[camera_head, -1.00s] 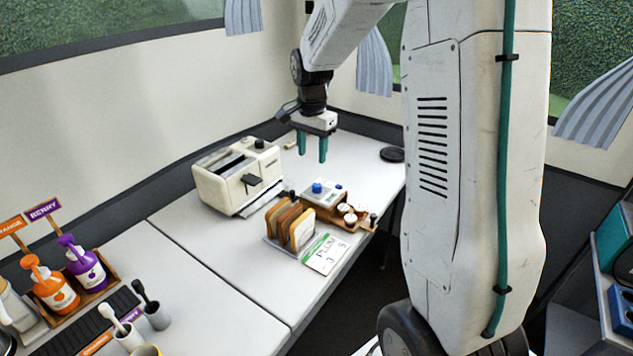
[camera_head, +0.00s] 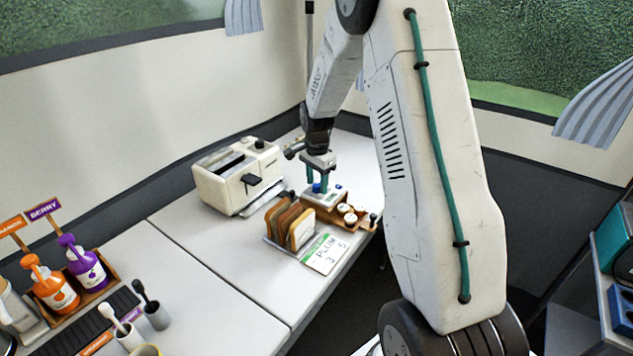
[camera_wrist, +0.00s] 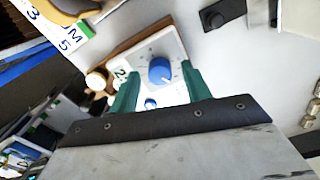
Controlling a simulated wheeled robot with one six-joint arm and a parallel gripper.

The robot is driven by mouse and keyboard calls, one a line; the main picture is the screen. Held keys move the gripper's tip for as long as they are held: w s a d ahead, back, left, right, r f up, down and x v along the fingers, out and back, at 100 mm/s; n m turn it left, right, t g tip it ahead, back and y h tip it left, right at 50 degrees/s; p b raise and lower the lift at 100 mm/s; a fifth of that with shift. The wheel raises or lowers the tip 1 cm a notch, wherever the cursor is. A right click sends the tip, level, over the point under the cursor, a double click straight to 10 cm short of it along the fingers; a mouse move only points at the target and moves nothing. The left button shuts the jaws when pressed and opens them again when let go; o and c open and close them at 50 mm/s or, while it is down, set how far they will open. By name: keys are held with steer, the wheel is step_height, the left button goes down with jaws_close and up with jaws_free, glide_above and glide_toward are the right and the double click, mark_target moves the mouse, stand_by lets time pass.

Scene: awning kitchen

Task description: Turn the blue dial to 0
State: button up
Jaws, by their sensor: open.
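The blue dial (camera_wrist: 161,71) is a round knob on a white panel (camera_wrist: 146,50) in the wrist view. In the head view the dial (camera_head: 317,188) shows just below my gripper (camera_head: 317,183). In the wrist view my gripper (camera_wrist: 158,88) has its two green fingers apart, one on each side of the dial, with nothing held. Whether the fingers touch the dial cannot be told. A smaller blue button (camera_wrist: 150,103) sits on the same panel. The dial's number marks are too small to read, and its pointer setting is unclear.
The panel is on a wooden stand with round white pieces (camera_head: 347,213). A cream toaster (camera_head: 238,174) is to the left. Free table lies at front left.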

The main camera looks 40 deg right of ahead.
steer(key=c, duration=1)
steer(key=shift+n, duration=0.4)
steer(key=n, duration=0.5)
steer(key=shift+n, duration=0.3)
steer(key=n, duration=0.5)
steer(key=shift+n, duration=0.4)
